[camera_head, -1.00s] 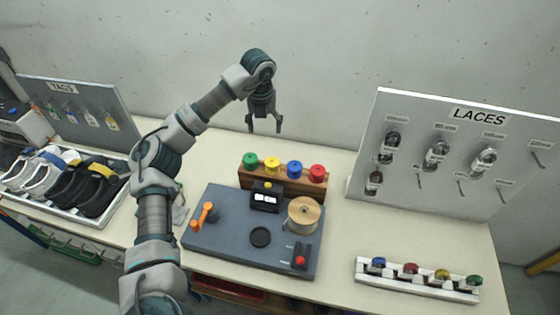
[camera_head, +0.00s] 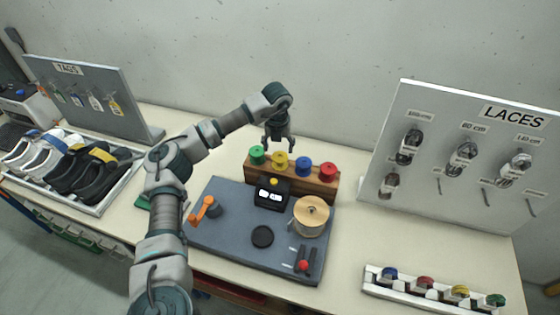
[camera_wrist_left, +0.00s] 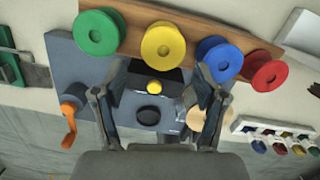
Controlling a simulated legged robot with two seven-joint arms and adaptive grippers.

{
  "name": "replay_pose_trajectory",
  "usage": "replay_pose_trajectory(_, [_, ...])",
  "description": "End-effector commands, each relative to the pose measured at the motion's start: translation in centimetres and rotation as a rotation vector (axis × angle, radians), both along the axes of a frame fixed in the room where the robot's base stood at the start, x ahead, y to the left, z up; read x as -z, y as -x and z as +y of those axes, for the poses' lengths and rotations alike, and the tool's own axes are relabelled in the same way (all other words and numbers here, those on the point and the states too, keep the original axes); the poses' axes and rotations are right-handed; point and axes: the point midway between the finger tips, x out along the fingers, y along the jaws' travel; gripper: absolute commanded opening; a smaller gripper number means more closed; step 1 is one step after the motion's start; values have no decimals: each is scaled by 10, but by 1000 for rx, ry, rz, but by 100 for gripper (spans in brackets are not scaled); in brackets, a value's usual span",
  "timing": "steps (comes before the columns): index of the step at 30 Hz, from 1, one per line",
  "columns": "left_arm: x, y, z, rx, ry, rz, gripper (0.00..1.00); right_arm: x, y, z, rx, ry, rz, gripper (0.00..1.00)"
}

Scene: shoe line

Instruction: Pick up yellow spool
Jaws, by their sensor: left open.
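The yellow spool (camera_head: 280,160) sits on the wooden rack (camera_head: 320,184), between the green spool (camera_head: 257,155) and the blue spool (camera_head: 304,166). It also shows in the left wrist view (camera_wrist_left: 163,44), above and between the fingers in the picture. My left gripper (camera_head: 278,146) is open and empty, pointing down just above the yellow spool in the head view; the wrist view shows its two fingers (camera_wrist_left: 160,80) spread apart. I cannot see contact with any spool. My right gripper is not in view.
A red spool (camera_head: 328,171) ends the row. The grey winding station (camera_head: 215,240) has an orange crank (camera_head: 203,210), a small display (camera_head: 271,194) and a tan spool (camera_head: 311,215). A white rack with several spools (camera_head: 432,291) stands right. Shoes lie in a tray (camera_head: 95,208) left.

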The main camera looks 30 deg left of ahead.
Motion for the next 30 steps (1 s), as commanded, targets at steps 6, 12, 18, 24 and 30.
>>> replay_pose_trajectory(6, [21, -2, 1, 0, -1, 0, 72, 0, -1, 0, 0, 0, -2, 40])
replay_pose_trajectory(12, [47, -6, -1, 1, -2, 2, 72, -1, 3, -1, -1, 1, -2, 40])
replay_pose_trajectory(18, [71, -9, 0, 0, -1, 2, 72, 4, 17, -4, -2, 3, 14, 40])
replay_pose_trajectory(24, [73, -9, 0, 0, 0, 0, 72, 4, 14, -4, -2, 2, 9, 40])
replay_pose_trajectory(30, [73, -9, 0, 0, 0, 0, 34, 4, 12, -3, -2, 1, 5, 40])
